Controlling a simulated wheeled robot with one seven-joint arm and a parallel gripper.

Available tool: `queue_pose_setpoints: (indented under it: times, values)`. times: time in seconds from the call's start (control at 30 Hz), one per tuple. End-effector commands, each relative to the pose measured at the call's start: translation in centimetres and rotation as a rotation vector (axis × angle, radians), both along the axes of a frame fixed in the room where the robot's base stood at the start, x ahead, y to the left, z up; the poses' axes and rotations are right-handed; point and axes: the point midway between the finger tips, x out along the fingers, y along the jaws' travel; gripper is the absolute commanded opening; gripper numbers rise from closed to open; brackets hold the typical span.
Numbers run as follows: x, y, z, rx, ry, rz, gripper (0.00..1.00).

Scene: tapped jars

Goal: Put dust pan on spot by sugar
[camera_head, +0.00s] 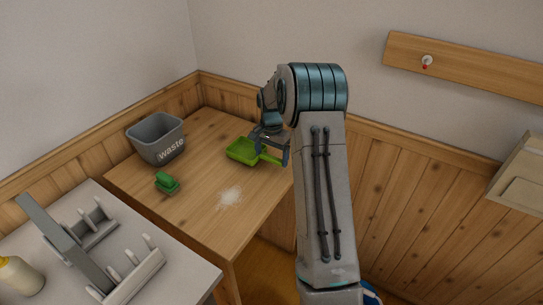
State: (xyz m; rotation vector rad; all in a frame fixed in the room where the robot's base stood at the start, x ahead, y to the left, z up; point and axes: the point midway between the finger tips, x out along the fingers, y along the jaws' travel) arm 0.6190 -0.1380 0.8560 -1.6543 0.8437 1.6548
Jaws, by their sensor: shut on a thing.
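A green dust pan (241,151) is over the far right part of the wooden table, near its right edge. My gripper (266,152) is shut on the dust pan's handle side, coming from above. My arm hides part of the area to the right of it. I cannot tell whether the pan touches the table. A white spot of spilled powder, likely the sugar (230,197), lies on the table nearer the front, below the pan in the picture.
A grey bin marked "waste" (150,152) stands at the table's back left. A dark green brush-like object (166,183) lies in front of it. A grey rack (72,247) and a yellowish bottle (20,277) stand on a pale counter at front left. The table's middle is clear.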

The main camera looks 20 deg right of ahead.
Motion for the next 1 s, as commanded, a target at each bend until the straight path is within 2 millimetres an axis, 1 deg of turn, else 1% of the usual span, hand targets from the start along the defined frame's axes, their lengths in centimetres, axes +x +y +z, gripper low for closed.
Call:
queue_pose_setpoints:
  times: [0.03,0.1,0.3,0.43,0.47,0.5,0.7,0.83,0.93,1.0]
  values:
    - [0.0,0.0,-0.5,0.001,0.001,0.001,0.59]
    - [0.0,0.0,-0.8,0.001,-0.001,0.001,0.59]
    - [0.0,0.0,-0.8,0.0,-0.001,0.001,0.59]
    - [0.0,0.0,-1.3,0.0,-0.001,0.0,0.59]
    - [0.0,0.0,-1.2,0.0,0.0,0.0,0.92]
    - [0.0,0.0,-1.1,0.0,0.0,0.0,1.0]
    - [0.0,0.0,-1.1,0.0,0.0,0.0,1.0]
    - [0.0,0.0,-0.5,0.0,-0.001,0.001,1.0]
    - [0.1,0.0,0.9,-0.001,-0.005,0.0,1.0]
    - [0.1,0.0,2.4,-0.001,-0.006,-0.001,1.0]
